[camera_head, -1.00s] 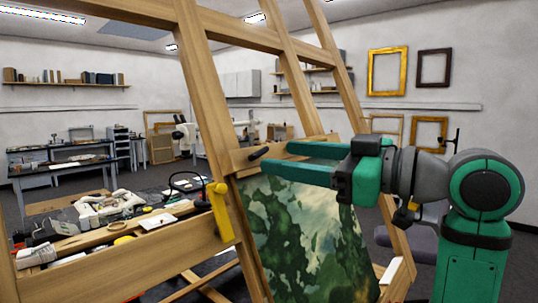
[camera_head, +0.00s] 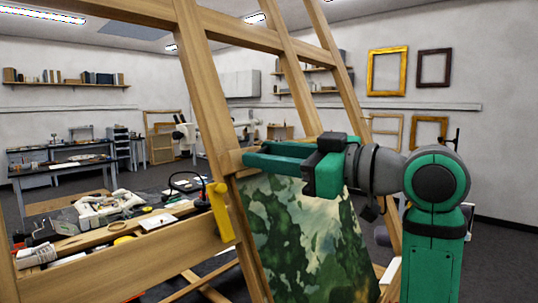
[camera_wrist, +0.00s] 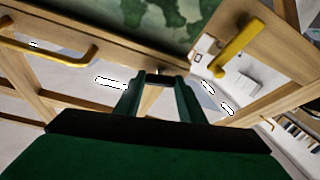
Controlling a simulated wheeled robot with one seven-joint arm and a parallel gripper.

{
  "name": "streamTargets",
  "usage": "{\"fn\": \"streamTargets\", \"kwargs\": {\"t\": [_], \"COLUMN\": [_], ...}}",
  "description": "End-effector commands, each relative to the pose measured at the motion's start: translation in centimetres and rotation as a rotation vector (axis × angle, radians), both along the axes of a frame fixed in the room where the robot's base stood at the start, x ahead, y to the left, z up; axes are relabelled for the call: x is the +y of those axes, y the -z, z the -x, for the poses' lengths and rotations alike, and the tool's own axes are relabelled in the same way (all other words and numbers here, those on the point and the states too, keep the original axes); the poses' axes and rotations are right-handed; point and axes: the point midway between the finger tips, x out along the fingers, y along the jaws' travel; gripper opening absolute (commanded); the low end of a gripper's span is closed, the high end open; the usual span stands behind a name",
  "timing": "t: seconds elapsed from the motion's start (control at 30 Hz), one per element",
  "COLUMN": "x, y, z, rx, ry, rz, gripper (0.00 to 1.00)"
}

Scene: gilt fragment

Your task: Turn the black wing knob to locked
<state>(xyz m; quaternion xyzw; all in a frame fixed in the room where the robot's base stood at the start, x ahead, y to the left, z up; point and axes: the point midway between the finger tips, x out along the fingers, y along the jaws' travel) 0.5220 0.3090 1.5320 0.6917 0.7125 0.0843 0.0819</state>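My gripper (camera_head: 247,158) reaches left across the easel's upper wooden clamp bar, above the green landscape painting (camera_head: 305,235). In the head view its two fingers nearly overlap, and they hide the black wing knob. In the wrist view the gripper (camera_wrist: 158,80) has its fingers apart, with a gap between them. A small dark shape, probably the black wing knob (camera_wrist: 157,78), shows between the tips against the wood. I cannot tell whether the fingers touch it, nor which way its wings point.
A yellow handle (camera_head: 219,212) sits on the easel's left upright; a yellow lever (camera_wrist: 240,43) and a yellow bar handle (camera_wrist: 50,45) show in the wrist view. Wooden easel posts (camera_head: 205,90) rise around the arm. A cluttered workbench (camera_head: 110,222) stands at left.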

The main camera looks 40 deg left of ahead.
Motion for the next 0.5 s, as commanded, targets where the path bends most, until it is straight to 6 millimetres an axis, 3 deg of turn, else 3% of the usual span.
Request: {"fn": "streamTargets", "kwargs": {"t": [0.5], "x": [-0.01], "y": [-0.01], "z": [0.28], "rx": [0.233], "ry": [0.105], "rz": [-0.018], "gripper": [0.14]}}
